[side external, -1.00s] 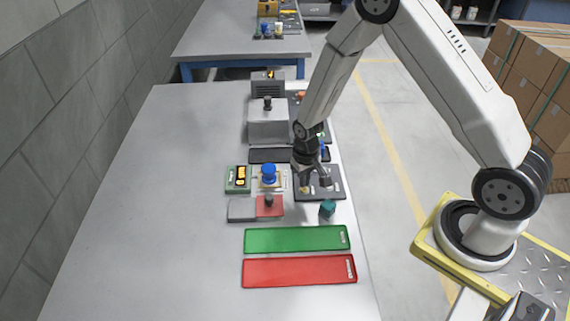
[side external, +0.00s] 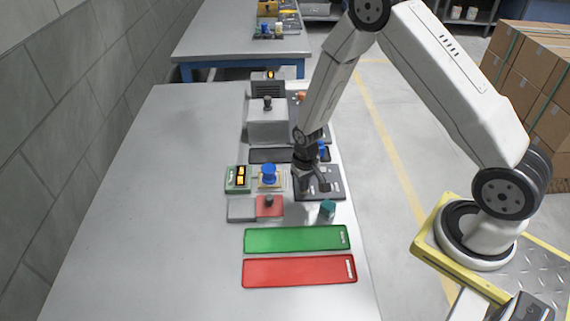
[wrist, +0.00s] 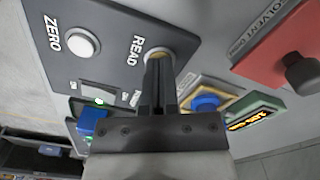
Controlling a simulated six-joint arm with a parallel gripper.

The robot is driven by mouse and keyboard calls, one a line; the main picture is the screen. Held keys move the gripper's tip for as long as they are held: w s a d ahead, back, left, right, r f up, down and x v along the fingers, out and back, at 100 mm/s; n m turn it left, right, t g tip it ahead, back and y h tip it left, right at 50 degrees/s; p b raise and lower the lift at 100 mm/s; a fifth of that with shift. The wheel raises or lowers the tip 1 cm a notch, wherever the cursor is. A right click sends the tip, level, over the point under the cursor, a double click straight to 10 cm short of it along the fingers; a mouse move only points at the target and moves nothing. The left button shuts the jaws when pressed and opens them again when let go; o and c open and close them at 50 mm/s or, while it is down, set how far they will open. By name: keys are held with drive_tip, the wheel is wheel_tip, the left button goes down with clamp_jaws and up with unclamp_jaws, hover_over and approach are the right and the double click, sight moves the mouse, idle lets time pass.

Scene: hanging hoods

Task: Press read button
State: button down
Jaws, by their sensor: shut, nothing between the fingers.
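The dark control panel (side external: 328,186) lies flat near the table's right edge. In the wrist view the panel (wrist: 118,62) carries a white ZERO button (wrist: 82,41) and a READ label (wrist: 137,48). My gripper (side external: 302,188) is over the panel. I cannot tell whether the fingertips touch the button. The gripper holds nothing.
A green box with a lit orange display (side external: 238,178) and a blue knob (side external: 268,171) stand left of the panel. A red block with a dark knob (side external: 269,207) and a teal block (side external: 327,209) are nearer. Green (side external: 295,239) and red (side external: 298,271) trays lie in front.

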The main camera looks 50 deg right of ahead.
drive_tip(key=shift+r, duration=3.5)
unclamp_jaws()
drive_tip(key=shift+r, duration=0.25)
drive_tip(key=s+a+r+n+t, duration=0.2)
drive_tip(key=s+a+r+n, duration=0.1)
drive_tip(key=s+r, duration=0.8)
drive_tip(key=shift+s+a+r+t, duration=0.2)
drive_tip(key=shift+s+r+t, duration=0.1)
drive_tip(key=shift+r, duration=0.15)
